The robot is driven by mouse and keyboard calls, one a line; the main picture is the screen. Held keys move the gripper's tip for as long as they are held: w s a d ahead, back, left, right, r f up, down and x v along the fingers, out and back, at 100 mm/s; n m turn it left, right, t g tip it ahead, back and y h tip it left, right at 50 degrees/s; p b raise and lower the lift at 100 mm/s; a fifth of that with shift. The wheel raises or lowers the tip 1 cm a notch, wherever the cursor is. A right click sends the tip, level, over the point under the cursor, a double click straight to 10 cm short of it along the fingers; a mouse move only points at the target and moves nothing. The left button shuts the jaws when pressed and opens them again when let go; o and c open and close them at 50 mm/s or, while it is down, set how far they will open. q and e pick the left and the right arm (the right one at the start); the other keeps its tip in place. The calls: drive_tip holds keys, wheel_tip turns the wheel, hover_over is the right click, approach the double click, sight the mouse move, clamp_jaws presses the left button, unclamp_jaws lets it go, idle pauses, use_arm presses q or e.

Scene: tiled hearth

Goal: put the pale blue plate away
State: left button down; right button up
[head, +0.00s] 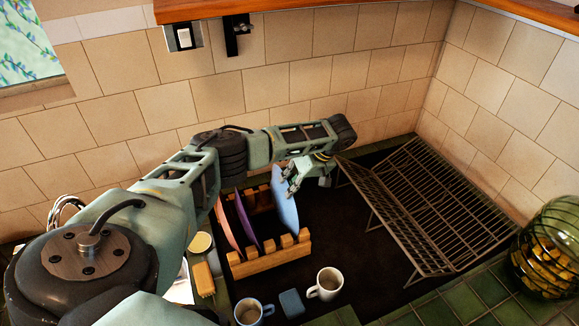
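The pale blue plate (283,205) stands on edge, nearly upright, at the right end of a wooden plate rack (268,261). My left arm reaches over the rack from the left. Its gripper (289,181) is at the upper right edge of the pale blue plate, with the fingers overlapping it in the picture. I cannot tell whether the fingers are closed on the plate or only beside it. A pink plate (226,226) and a purple plate (245,222) stand in the rack further left. My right gripper is out of view.
A wire rack (425,205) stands empty at the right. A white mug (326,284), a blue mug (248,312) and a blue block (291,303) sit in front of the wooden rack. A yellow sponge (204,279) lies left. A green glass jar (548,250) stands far right.

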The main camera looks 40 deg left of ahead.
use_arm(q)
drive_tip(key=shift+f+b, duration=0.9)
drive_tip(key=shift+f, duration=1)
idle(0.8)
drive_tip(key=c, duration=1.9)
unclamp_jaws()
drive_tip(key=shift+o, duration=0.2)
drive_tip(key=v, duration=1.2)
